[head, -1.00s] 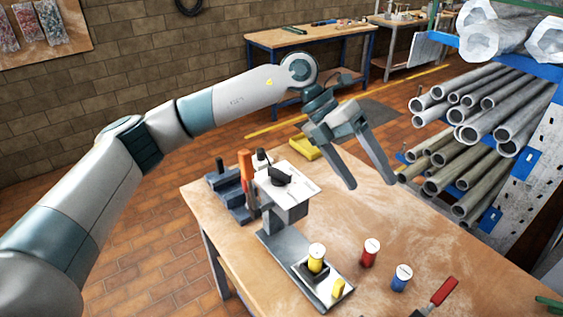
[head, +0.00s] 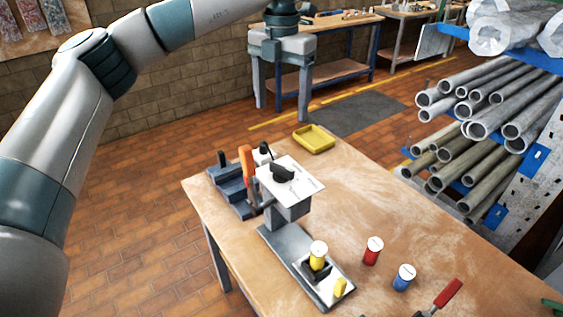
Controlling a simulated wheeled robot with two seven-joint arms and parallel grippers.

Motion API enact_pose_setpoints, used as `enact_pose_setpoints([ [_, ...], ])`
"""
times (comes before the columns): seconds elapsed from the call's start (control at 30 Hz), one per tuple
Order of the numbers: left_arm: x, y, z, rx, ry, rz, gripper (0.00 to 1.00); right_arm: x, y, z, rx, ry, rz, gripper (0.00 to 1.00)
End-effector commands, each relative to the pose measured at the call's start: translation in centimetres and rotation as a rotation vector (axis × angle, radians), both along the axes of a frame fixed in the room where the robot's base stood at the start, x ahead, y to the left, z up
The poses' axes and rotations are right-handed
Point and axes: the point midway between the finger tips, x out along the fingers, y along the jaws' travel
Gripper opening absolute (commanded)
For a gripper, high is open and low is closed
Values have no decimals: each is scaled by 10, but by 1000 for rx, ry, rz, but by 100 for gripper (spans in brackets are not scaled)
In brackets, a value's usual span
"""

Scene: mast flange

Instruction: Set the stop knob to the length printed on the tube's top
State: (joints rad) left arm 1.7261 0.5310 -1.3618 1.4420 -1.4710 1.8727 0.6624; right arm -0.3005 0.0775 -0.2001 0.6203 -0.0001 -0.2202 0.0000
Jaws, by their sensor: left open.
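The stop knob (head: 282,172) is a dark knob on the white plate (head: 306,181) atop the grey device on the wooden table. Its setting is too small to read. A yellow tube with a white top (head: 318,250) stands upright in a dark holder on the device's base (head: 290,247). The print on its top is not legible. My left gripper (head: 281,112) is open and empty, pointing down, raised above and beyond the device, well apart from the knob. My right gripper is not in view.
A red tube (head: 373,251) and a blue tube (head: 403,278) stand right of the device. A short yellow piece (head: 340,287) is on its base. A blue stepped block (head: 232,187) and orange-handled tool (head: 246,163) stand left. A yellow tray (head: 313,139) lies at the far edge.

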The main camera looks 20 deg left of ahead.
Motion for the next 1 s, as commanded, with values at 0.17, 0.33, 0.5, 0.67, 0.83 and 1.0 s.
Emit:
enact_pose_setpoints([
  [0.17,0,0,-10,0,2,1,75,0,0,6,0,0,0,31],
  [0.33,-1,0,-29,0,2,-1,75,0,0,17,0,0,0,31],
  [0.5,-1,0,-58,-1,4,-1,75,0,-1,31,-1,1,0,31],
  [0.67,-1,0,-87,-1,4,-1,75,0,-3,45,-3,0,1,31],
  [0.83,-1,0,-117,-1,4,0,75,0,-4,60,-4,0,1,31],
  [1.0,-1,0,-145,-1,2,0,75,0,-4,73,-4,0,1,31],
])
